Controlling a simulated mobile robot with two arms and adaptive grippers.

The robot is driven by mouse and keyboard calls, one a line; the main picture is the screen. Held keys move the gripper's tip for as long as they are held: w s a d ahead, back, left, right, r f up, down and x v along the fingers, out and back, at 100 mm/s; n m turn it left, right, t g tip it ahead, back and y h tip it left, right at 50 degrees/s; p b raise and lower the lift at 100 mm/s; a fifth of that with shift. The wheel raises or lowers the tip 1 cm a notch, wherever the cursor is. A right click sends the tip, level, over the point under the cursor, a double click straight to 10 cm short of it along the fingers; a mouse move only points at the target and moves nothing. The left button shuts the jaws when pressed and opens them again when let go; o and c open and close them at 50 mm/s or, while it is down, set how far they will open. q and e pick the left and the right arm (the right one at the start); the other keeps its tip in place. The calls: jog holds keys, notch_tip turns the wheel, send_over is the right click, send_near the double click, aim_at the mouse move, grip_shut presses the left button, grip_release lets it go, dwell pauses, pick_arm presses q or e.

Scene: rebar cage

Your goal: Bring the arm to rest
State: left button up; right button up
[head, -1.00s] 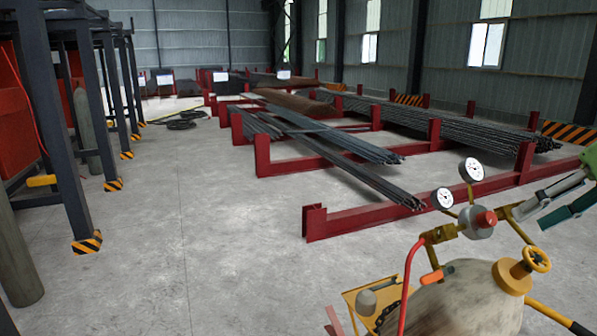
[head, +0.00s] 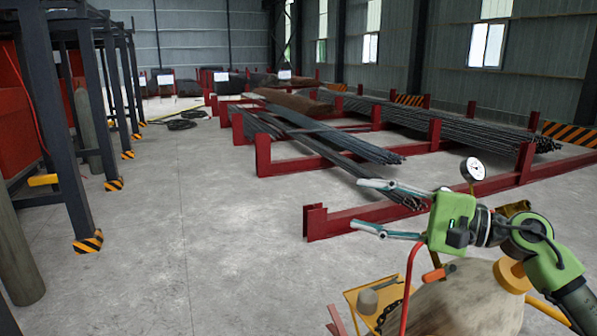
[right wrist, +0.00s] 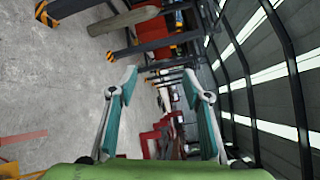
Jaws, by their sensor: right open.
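My right gripper (head: 372,207) is at the lower right of the head view, its green body in front of the gas cylinder's valve and gauges. Its two fingers point left and stand apart, with nothing between them. In the right wrist view the teal fingers (right wrist: 160,80) are also spread and empty. My right arm (head: 540,255) comes in from the lower right edge and passes in front of the cylinder. My left gripper is not in view.
The gas cylinder (head: 455,305) stands at the lower right with one gauge (head: 473,170) showing and a red hose (head: 409,280). Red racks (head: 365,215) hold rebar bundles (head: 330,135) beyond. Dark steel posts (head: 62,140) stand at left.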

jog(key=s+d+f+n+t+h, duration=0.2)
jog(key=d+f+n+h, duration=0.2)
jog(key=f+n+h, duration=0.4)
jog(key=s+d+f+n+t+h, duration=0.2)
jog(key=s+d+f+n+h, duration=0.1)
jog(key=f+n, duration=0.55)
jog(key=s+d+f+n+t+h, duration=0.2)
jog(key=d+f+n+t+h, duration=0.3)
jog(key=f, duration=0.6)
jog(key=s+a+f+m+g, duration=0.2)
jog(key=s+f+m+g, duration=0.4)
jog(key=s+f, duration=0.6)
jog(key=s+a+f+m+g, duration=0.3)
jog(key=s+f+m+g, duration=0.35)
jog(key=s, duration=0.85)
notch_tip(320, 180, down, 31)
jog(key=s+n+g+b, duration=0.2)
jog(key=s+g+b, duration=0.1)
jog(key=b, duration=0.1)
jog(key=s+d+f+b, duration=0.1)
jog(key=s+f, duration=0.7)
jog(key=s+d+f+b, duration=0.1)
jog(key=s+d+f, duration=0.1)
jog(key=s+f, duration=0.6)
jog(key=shift+d+f+g+b, duration=0.25)
jog(key=shift+f+g+b, duration=0.1)
jog(key=shift+f, duration=0.3)
